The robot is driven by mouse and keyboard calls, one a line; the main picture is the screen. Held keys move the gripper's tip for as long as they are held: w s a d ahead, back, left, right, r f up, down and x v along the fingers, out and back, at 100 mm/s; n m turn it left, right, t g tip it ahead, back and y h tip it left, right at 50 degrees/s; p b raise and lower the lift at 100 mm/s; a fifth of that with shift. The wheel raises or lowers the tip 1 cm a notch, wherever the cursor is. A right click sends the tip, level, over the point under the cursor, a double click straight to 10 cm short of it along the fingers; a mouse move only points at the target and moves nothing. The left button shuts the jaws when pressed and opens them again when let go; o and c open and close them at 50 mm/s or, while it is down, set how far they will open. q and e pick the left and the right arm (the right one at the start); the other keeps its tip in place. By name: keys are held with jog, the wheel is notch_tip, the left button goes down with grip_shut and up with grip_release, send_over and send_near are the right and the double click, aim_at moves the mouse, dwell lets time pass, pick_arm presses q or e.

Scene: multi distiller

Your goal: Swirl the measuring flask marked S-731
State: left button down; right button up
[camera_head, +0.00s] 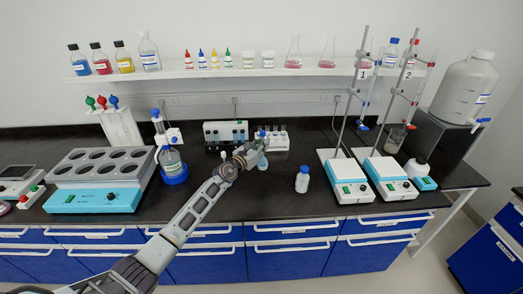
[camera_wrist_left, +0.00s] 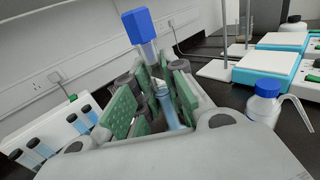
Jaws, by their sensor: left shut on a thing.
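A glass flask with a blue stopper (camera_wrist_left: 139,25) stands between the green finger pads of my left gripper (camera_wrist_left: 157,103) in the left wrist view. The pads close on its neck, and a bluish lower part shows between them. In the head view my left gripper (camera_head: 256,150) is over the middle of the bench, with a small bluish part of the flask (camera_head: 263,163) beside it. The gripper hides most of the flask there. No marking S-731 is readable. My right gripper is not in view.
A blue-capped white bottle (camera_head: 302,179) stands to the right of my gripper. A tube rack (camera_head: 277,141) and a white device (camera_head: 225,133) are behind it. Two stirrer plates (camera_head: 350,183) with stands are at right, a multi-well heater (camera_head: 96,198) at left. The front middle is clear.

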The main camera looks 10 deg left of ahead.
pick_arm(q)
jog(key=shift+w+a+f+b, duration=0.1)
jog(key=shift+w+a+b, duration=0.15)
jog(key=shift+w+b, duration=0.2)
jog(key=shift+w+a+b, duration=0.35)
jog(key=shift+a+b, duration=0.25)
jog(key=shift+b, duration=0.1)
jog(key=p+v, duration=0.1)
jog(key=v, duration=0.5)
jog(key=shift+d, duration=0.15)
